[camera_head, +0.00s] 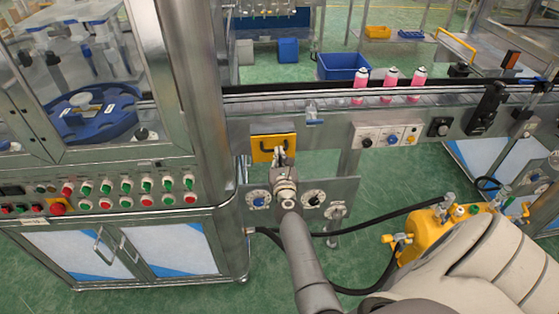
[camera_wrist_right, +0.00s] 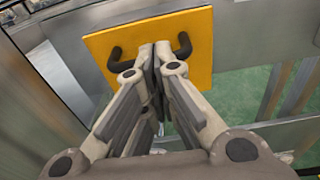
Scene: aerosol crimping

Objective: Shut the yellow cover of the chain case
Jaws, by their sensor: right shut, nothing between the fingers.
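The yellow cover (camera_head: 264,154) is a small flat plate with a black handle, below the conveyor beside the machine's corner column. It fills the upper part of the right wrist view (camera_wrist_right: 97,43), where its black handle (camera_wrist_right: 183,46) shows on both sides of my fingers. My right gripper (camera_head: 283,158) is shut and empty, its fingertips in front of the cover at the handle. I cannot tell whether the tips touch the cover or handle. The chain case behind the cover is hidden, and the cover's exact angle is unclear. My left gripper is not in view.
A conveyor (camera_head: 440,97) carrying several pink cans (camera_head: 390,84) runs above the cover. A panel with dials (camera_head: 314,197) sits just below my right gripper. A control cabinet (camera_head: 130,190) stands at the left. A yellow pump unit (camera_head: 432,235) and black hoses are at the lower right.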

